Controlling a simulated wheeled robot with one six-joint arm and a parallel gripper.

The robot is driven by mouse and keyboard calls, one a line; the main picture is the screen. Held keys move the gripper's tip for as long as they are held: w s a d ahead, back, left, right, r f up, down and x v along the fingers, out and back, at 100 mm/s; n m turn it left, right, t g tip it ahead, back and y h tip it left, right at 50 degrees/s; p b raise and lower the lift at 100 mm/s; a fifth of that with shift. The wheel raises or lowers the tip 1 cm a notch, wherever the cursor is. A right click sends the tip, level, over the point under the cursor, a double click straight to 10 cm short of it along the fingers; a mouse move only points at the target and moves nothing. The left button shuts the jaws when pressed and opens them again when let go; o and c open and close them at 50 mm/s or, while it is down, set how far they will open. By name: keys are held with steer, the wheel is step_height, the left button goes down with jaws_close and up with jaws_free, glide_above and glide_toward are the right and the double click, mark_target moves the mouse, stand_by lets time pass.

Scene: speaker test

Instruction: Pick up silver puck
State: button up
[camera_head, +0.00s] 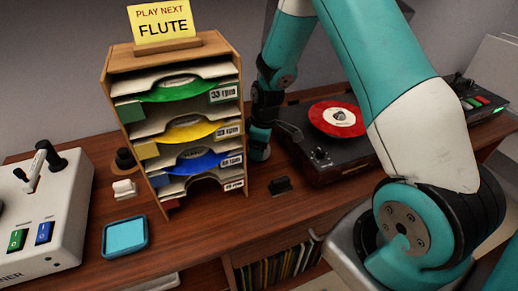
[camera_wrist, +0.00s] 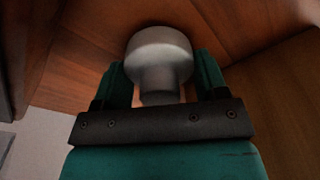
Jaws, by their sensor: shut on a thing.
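In the wrist view, my gripper (camera_wrist: 162,72) is shut on a silver puck (camera_wrist: 159,50). The puck has a wide rounded top and a narrower neck, which sits between the two teal fingers. Brown wood surfaces lie around and behind it; I cannot tell whether the puck still touches one. In the head view, my arm reaches down behind the right side of the wooden record rack, and the rack hides the fingers and the puck.
The wooden rack (camera_head: 109,96) holds green, yellow and blue records under a yellow "FLUTE" sign (camera_head: 162,22). A turntable (camera_head: 346,160) with a red record (camera_head: 337,119) stands right. A cleaner box (camera_head: 62,232), blue tray (camera_head: 125,236) and small black block (camera_head: 280,187) stand on the wooden top.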

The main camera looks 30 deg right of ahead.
step_height(320, 180, up, 19)
stand_by(0.4)
